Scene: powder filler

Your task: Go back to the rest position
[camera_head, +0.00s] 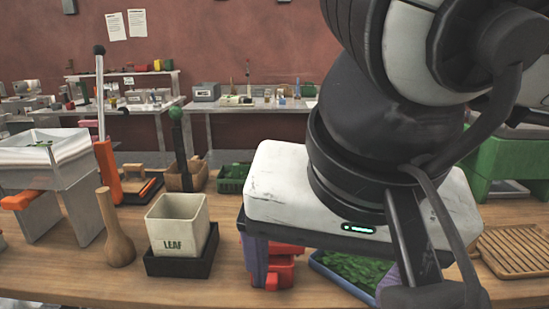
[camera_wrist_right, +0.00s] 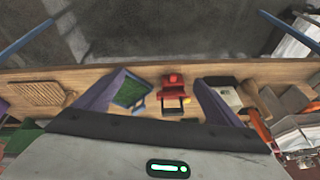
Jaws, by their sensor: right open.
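My right gripper (camera_head: 324,274) hangs over the table on the right side of the head view, its white body and black wrist large in front. Its two purple fingers are spread apart with nothing held between them. The right wrist view also shows the open fingers (camera_wrist_right: 160,82), with the table beyond. A red device (camera_head: 285,268) stands partly hidden behind the gripper; in the right wrist view the red device (camera_wrist_right: 172,88) shows between the fingers, apart from them. My left gripper is not in view.
A cream LEAF container (camera_head: 178,226) sits in a black tray left of the gripper. A wooden pestle (camera_head: 115,230) and an orange-handled press (camera_head: 106,170) stand further left. A blue tray of green leaves (camera_head: 345,268) lies below the gripper; a slatted wooden board (camera_head: 515,250) lies right.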

